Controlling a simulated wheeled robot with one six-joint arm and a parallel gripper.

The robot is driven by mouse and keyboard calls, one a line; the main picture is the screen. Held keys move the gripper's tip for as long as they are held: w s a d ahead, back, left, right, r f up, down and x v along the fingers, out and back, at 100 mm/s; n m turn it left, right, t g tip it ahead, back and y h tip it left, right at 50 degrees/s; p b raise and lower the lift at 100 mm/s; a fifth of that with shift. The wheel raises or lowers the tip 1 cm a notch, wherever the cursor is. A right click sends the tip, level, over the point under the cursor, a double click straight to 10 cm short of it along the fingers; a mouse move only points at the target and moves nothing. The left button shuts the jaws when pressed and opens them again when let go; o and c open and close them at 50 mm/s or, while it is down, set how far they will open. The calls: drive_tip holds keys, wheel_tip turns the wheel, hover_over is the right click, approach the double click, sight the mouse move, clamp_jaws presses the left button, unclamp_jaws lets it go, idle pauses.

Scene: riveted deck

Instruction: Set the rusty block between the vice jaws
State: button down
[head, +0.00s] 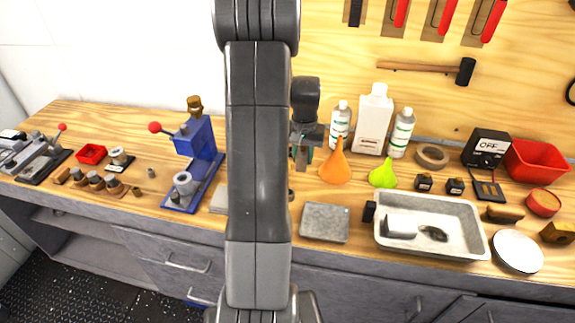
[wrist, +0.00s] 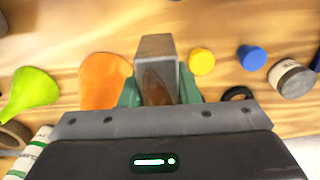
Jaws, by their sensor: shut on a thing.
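My gripper (head: 301,160) hangs above the bench, just right of my arm in the head view. In the wrist view its green fingers (wrist: 158,92) are shut on a block (wrist: 157,70) with grey sides and a brown, rusty-looking face. The block stands out past the fingertips, with the wooden bench top beyond it. In the head view the block is hard to make out beside the fingers. A low grey metal device with a red-knobbed lever (head: 35,158) sits at the far left; I cannot tell if it is the vice. My arm hides part of the bench middle.
An orange funnel (head: 336,167), a green funnel (head: 383,174) and bottles (head: 373,120) stand right of my gripper. A metal tray (head: 470,244) and grey plate (head: 325,222) lie in front. A blue press (head: 196,138) stands left. The wrist view shows yellow (wrist: 202,61) and blue (wrist: 251,58) caps.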

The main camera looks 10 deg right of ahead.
sight(302, 181)
drive_tip(key=shift+f+p, duration=0.4)
drive_tip(key=shift+f, duration=3.05)
drive_tip(key=shift+f, duration=0.1)
drive_tip(key=c, duration=1.5)
unclamp_jaws()
drive_tip(key=shift+f, duration=0.1)
drive_tip(key=o, duration=0.4)
